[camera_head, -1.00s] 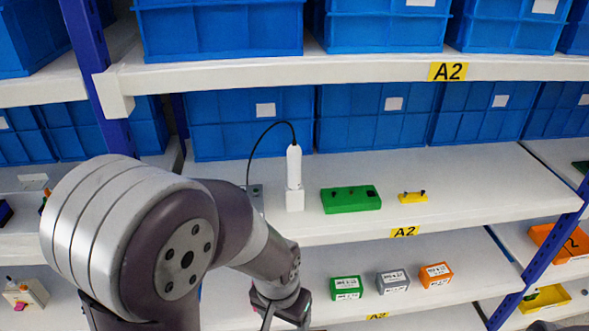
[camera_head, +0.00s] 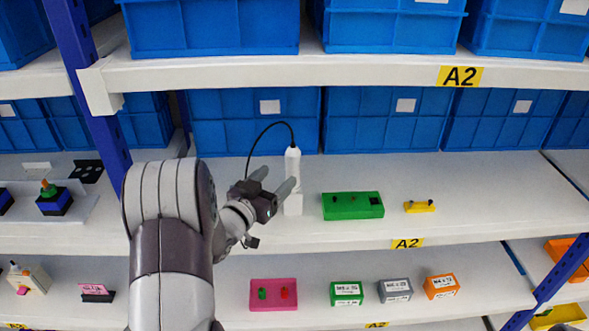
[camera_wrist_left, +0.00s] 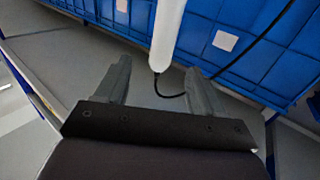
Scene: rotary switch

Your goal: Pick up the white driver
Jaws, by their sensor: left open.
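The white driver (camera_head: 293,163) stands upright in a white holder block (camera_head: 293,205) on the middle shelf, with a black cable looping from its top. My left gripper (camera_head: 276,179) is open and empty, just left of the driver with its fingers pointing towards it. In the left wrist view the driver (camera_wrist_left: 166,36) appears in line with the gap between the two open fingers (camera_wrist_left: 157,66). I cannot tell whether the driver is within the fingers' reach. My right gripper is not in view.
Right of the driver are a green block (camera_head: 352,206) and a small yellow part (camera_head: 419,206). Blue bins (camera_head: 380,120) stand behind. The upper shelf edge (camera_head: 340,72) overhangs. Small boxes (camera_head: 395,290) and a pink tray (camera_head: 273,294) sit on the shelf below.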

